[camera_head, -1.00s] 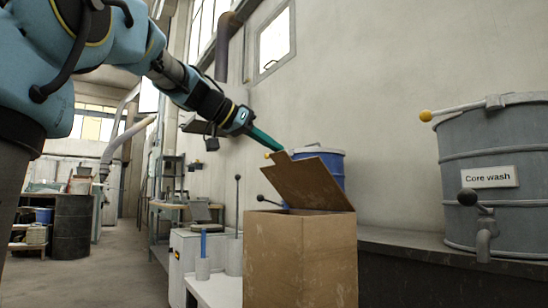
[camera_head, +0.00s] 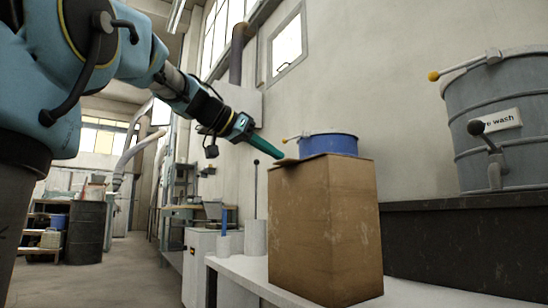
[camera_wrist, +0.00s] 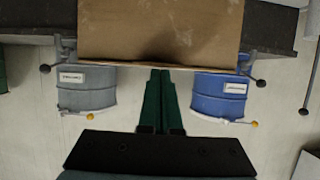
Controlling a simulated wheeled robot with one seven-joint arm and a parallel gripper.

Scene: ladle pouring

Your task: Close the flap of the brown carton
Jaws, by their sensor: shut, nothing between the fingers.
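The brown carton (camera_head: 325,230) stands upright on a light ledge in the head view. Its flap (camera_head: 292,160) is down, almost level with the top, and shows as a thin edge with a tab at the left. Whether a small gap is left under it I cannot tell. My gripper (camera_head: 281,155) is shut and empty, its tips at the tab, touching or just above it. In the wrist view my green fingers (camera_wrist: 160,73) lie together at the edge of a brown carton panel (camera_wrist: 115,25), which carries a dark shadow.
A blue drum (camera_head: 330,144) stands behind the carton, and a grey drum (camera_head: 500,110) with a tap handle stands to the right on a dark ledge (camera_head: 460,235). Grey cylinders (camera_head: 255,237) stand left of the carton. Floor at the left is open.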

